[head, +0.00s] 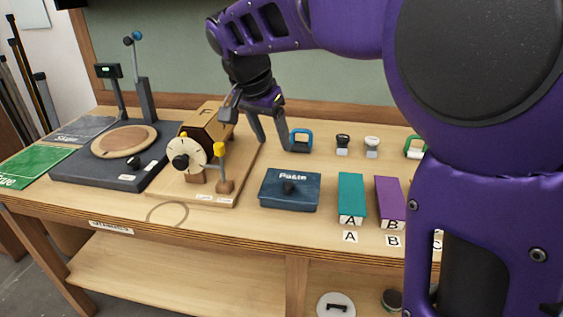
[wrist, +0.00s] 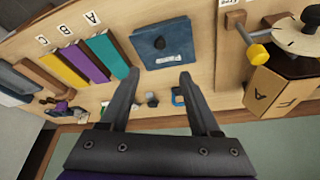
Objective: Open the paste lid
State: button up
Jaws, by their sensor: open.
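The paste box (head: 290,190) is a dark blue box with a "Paste" label and a dark round knob on its lid. It sits on the workbench with its lid closed. The box also shows in the wrist view (wrist: 163,46), beyond my fingertips. My gripper (head: 270,148) is open and empty, above the bench behind the box and to its left. In the wrist view my gripper (wrist: 160,75) has its two fingers spread apart, with the box between and past their tips. The fingers appear apart from the box.
A wooden device with a white dial (head: 188,155) stands left of the box. Teal block A (head: 352,190) and purple block B (head: 389,195) lie right of it. A blue ring-shaped item (head: 301,140) and small knobbed pieces (head: 343,146) stand behind. Bench front is clear.

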aim_at(289, 184)
jog(key=b+x, duration=0.2)
jog(key=x, duration=1.4)
jog(key=shift+f, duration=0.25)
jog(key=shift+c, duration=0.2)
grip_shut()
dwell(0.5)
